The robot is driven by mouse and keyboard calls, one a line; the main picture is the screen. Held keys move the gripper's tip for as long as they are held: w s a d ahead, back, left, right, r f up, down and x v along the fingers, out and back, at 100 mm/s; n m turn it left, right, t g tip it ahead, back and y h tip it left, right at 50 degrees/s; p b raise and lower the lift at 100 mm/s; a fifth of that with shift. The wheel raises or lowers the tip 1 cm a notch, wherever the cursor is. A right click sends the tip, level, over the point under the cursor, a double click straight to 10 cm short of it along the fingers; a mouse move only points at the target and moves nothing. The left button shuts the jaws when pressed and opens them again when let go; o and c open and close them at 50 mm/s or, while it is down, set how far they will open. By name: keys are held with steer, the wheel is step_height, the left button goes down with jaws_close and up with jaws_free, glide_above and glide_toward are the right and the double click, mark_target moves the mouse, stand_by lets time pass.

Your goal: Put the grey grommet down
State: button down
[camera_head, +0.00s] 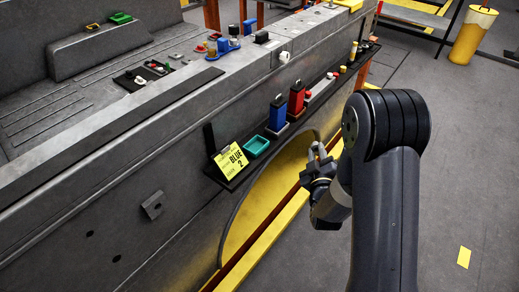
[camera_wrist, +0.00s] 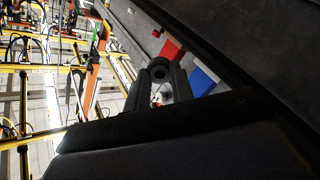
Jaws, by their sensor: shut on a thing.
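My gripper (camera_head: 318,165) is in front of the carrier's side in the head view, out over the yellow edge and apart from the shelf. In the wrist view my gripper (camera_wrist: 163,82) is shut on a dark ring-shaped piece, the grey grommet (camera_wrist: 158,62), held at the fingertips with its hole showing. In the head view the grommet is too small to make out clearly.
A narrow shelf on the carrier's side holds a yellow "BLUE 2" card (camera_head: 231,160), a green tray (camera_head: 256,146), a blue block (camera_head: 278,112) and a red block (camera_head: 297,97). Small parts lie on the top ledge. A yellow bin (camera_head: 472,36) stands at the far right.

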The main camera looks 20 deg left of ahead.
mark_target(259, 151)
steer(key=s+a+r+m+y+b, duration=0.1)
steer(key=a+r+m+b, duration=0.1)
steer(key=a, duration=0.3)
steer(key=s+a+r+m+g+y+b, duration=0.1)
steer(key=a+y+b, duration=0.1)
steer(key=a, duration=0.4)
steer(key=s+a+r+m+y+b, duration=0.1)
steer(key=a+r+m+b, duration=0.1)
steer(key=a+b, duration=0.2)
steer(key=shift+s+a+r+m+g+y+b, duration=0.15)
steer(key=shift+a+g+b, duration=0.05)
steer(key=shift+a, duration=0.3)
steer(key=shift+s+a+r+m+g+y+b, duration=0.15)
steer(key=shift+a+g, duration=0.05)
steer(key=shift+a, duration=0.25)
steer(key=shift+f+b, duration=0.7)
steer(key=shift+f, duration=1.25)
steer(key=shift+f+b, duration=0.5)
steer(key=shift+b, duration=0.05)
